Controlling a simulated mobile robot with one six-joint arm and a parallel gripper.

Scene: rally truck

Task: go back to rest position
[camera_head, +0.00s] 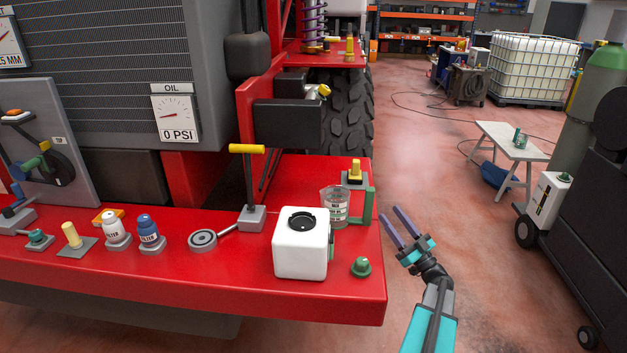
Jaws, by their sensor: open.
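My gripper (396,221) is in the head view, right of the red truck's bumper deck (340,300). Its two purple fingers are apart, with nothing between them. It points up and to the left and appears clear of the bumper's right end. My teal arm reaches in from the bottom edge of the picture. A white cube-shaped container (301,255) with an open black top ring stands on the deck to the left of my gripper. A clear measuring cup (335,205) sits behind it, beside a green bracket (369,203).
On the deck are a green knob (361,266), a yellow-handled lever (248,185), and white and blue filters (149,231). A gas cylinder and dark cart (592,240) stand at the right. A small table (512,142) is further back. Floor between bumper and cart is open.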

